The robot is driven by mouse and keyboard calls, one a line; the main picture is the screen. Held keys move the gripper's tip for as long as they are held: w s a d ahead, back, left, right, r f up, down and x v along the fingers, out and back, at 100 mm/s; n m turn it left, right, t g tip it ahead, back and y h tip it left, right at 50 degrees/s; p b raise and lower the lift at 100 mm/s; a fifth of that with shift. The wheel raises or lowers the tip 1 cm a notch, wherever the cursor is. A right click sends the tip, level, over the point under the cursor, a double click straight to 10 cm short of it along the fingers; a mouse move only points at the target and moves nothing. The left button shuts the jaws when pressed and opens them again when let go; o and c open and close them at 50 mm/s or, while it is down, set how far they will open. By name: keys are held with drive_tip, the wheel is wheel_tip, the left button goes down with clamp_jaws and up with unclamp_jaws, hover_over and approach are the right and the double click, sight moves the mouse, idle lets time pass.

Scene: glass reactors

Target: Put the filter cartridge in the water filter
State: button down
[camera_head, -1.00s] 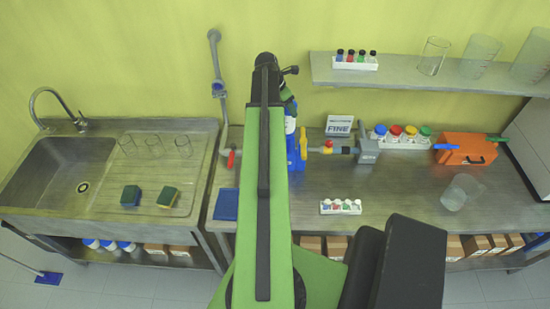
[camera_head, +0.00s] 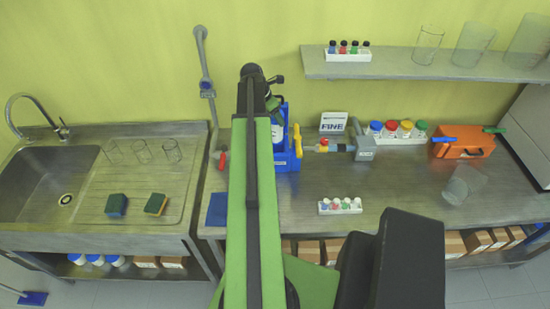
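The water filter appears to be the blue housing (camera_head: 287,158) with a yellow handle (camera_head: 297,140), on the bench against the back wall. My arm covers its left side. A white cylindrical piece with a blue mark (camera_head: 277,133), probably the filter cartridge, shows at the housing's upper opening, just right of my arm. I cannot tell whether it is seated or held. My gripper (camera_head: 272,104) is at the far end of my arm, right above this piece. Its fingers are mostly hidden behind the arm, so their opening is unclear.
A grey pipe with a red valve (camera_head: 221,160) stands left of the housing. A pipe fitting (camera_head: 363,147) joins its right side. A shelf (camera_head: 420,68) overhangs.

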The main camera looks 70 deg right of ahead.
sight(274, 135)
drive_tip(key=shift+w+f+b, duration=0.1)
drive_tip(key=shift+f+b, duration=5.2)
drive_tip(key=shift+f, duration=0.25)
drive_tip(key=shift+c, duration=2)
unclamp_jaws()
drive_tip(key=shift+r, duration=0.1)
drive_tip(key=shift+r, duration=0.1)
drive_tip(key=shift+r+p, duration=0.25)
drive_tip(key=shift+p, duration=0.2)
drive_tip(key=p+v, duration=1.1)
drive_tip(key=v, duration=0.1)
drive_tip(key=shift+r+p, duration=0.25)
drive_tip(key=shift+p, duration=0.05)
